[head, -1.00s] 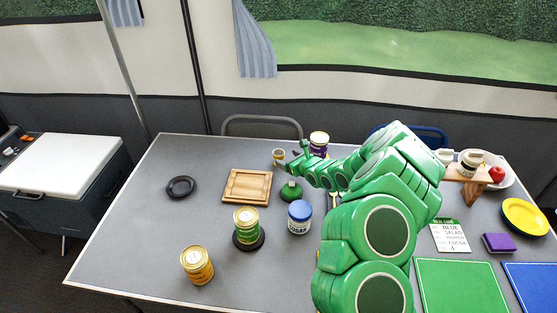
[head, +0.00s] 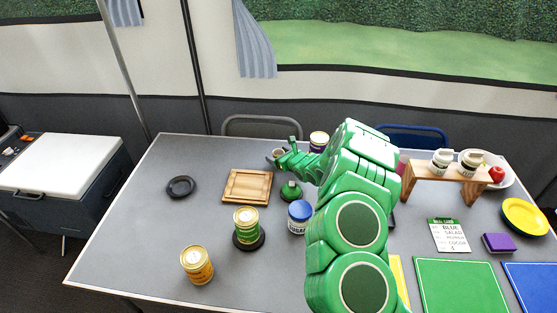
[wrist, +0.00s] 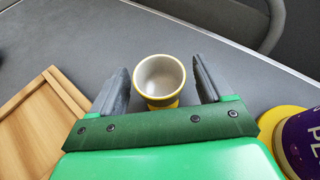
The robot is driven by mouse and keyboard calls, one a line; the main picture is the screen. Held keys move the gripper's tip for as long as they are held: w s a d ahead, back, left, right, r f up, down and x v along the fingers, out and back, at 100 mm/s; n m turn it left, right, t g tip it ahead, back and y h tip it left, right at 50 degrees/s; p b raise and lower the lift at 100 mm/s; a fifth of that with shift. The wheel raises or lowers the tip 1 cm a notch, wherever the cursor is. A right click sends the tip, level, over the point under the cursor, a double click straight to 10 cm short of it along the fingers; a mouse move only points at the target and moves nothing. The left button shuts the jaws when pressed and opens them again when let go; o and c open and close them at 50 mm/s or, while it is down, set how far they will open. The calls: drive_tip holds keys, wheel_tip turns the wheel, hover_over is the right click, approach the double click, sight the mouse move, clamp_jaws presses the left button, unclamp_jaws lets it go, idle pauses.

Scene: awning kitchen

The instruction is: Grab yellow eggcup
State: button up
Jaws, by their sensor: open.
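The yellow eggcup (wrist: 160,101) has a pale inside and stands upright on the grey table. In the wrist view it sits between the two fingers of my open gripper (wrist: 160,88), with a gap on each side. In the head view the eggcup (head: 279,152) is near the far edge of the table, and my gripper (head: 279,157) reaches it from the right. Most of the cup's lower part is hidden there.
A wooden board (head: 246,187) lies left of my gripper. A purple-labelled tin (head: 318,141) stands close on the right, also in the wrist view (wrist: 300,143). A sugar jar (head: 299,217) stands nearer. A chair (head: 262,120) is behind the table.

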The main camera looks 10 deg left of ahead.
drive_tip(key=c, duration=1)
drive_tip(key=shift+r, duration=0.1)
drive_tip(key=shift+r, duration=0.5)
wheel_tip(320, 180, up, 2)
drive_tip(key=shift+r, duration=0.1)
drive_tip(key=shift+s+d+r, duration=0.65)
drive_tip(key=shift+s+r, duration=0.95)
drive_tip(key=shift+s, duration=0.65)
drive_tip(key=shift+s+d+r, duration=0.65)
drive_tip(key=shift+s+r, duration=0.95)
drive_tip(key=shift+s, duration=0.6)
drive_tip(key=shift+s+d+r, duration=0.65)
drive_tip(key=shift+s+r, duration=0.95)
drive_tip(key=shift+s, duration=0.65)
